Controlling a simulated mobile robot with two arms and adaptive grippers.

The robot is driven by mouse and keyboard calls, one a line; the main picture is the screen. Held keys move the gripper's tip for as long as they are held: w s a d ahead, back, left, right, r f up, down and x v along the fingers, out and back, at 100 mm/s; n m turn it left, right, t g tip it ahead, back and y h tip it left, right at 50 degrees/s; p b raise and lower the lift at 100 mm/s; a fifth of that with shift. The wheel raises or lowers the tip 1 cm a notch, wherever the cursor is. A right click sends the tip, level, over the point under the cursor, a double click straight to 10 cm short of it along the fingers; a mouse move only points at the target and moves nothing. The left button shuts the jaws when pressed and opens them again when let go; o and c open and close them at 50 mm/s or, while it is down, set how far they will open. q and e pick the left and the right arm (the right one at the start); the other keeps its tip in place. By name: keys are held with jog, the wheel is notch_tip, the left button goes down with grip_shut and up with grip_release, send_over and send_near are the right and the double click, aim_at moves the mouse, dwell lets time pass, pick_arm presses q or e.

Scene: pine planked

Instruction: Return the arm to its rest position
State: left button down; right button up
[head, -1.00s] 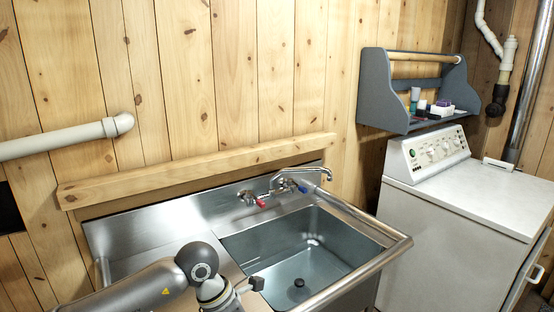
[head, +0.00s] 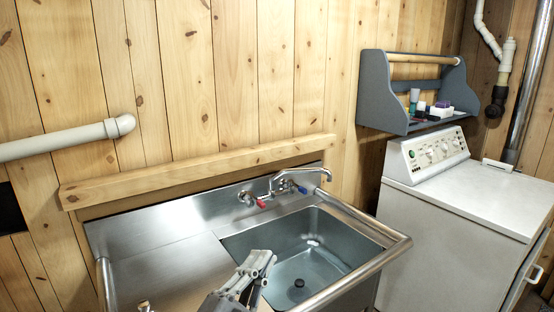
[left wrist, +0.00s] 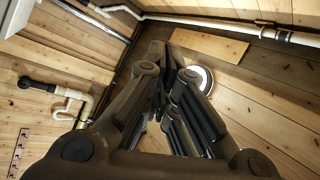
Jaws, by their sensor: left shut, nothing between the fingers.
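My left gripper (head: 262,262) shows at the bottom centre of the head view, in front of the left edge of the sink basin (head: 290,283). Its grey fingers point up and are closed together with nothing between them. In the left wrist view the fingers (left wrist: 163,62) come together near the middle, with plank surfaces and pipes beyond them. My right gripper is in neither view.
The steel sink counter (head: 165,265) has a faucet (head: 290,180) at its back and a thick front rail. A white washing machine (head: 450,230) stands to the right below a grey wall shelf (head: 385,90) with small items. A pale pipe (head: 60,142) runs along the left wall.

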pick_arm(q)
jog(key=s+a+f+n+g+y, duration=0.25)
jog(key=a+f+n+y, duration=0.35)
jog(key=f, duration=0.3)
jog(key=s+a+f+n+g+y, duration=0.1)
jog(key=a+f+n+g+y, duration=0.2)
jog(key=a+f+n+y, duration=0.5)
jog(key=s+a+f+n+g+h, duration=0.1)
jog(key=s+a+f+g+h, duration=0.1)
jog(key=s+f+g, duration=0.55)
jog(key=s+a+f+n+g+h, duration=0.1)
jog(key=s+f+g, duration=0.2)
jog(key=s+f, duration=0.8)
jog(key=s+f+g, duration=0.1)
jog(key=s+f, duration=0.1)
jog(key=f, duration=1)
jog(key=s+f+g, duration=0.1)
jog(key=s+f, duration=0.2)
jog(key=f, duration=0.8)
jog(key=s+a+f, duration=0.3)
jog(key=s+f, duration=1.3)
jog(key=shift+s+f+m+g, duration=0.25)
jog(key=shift+f+m+g, duration=0.15)
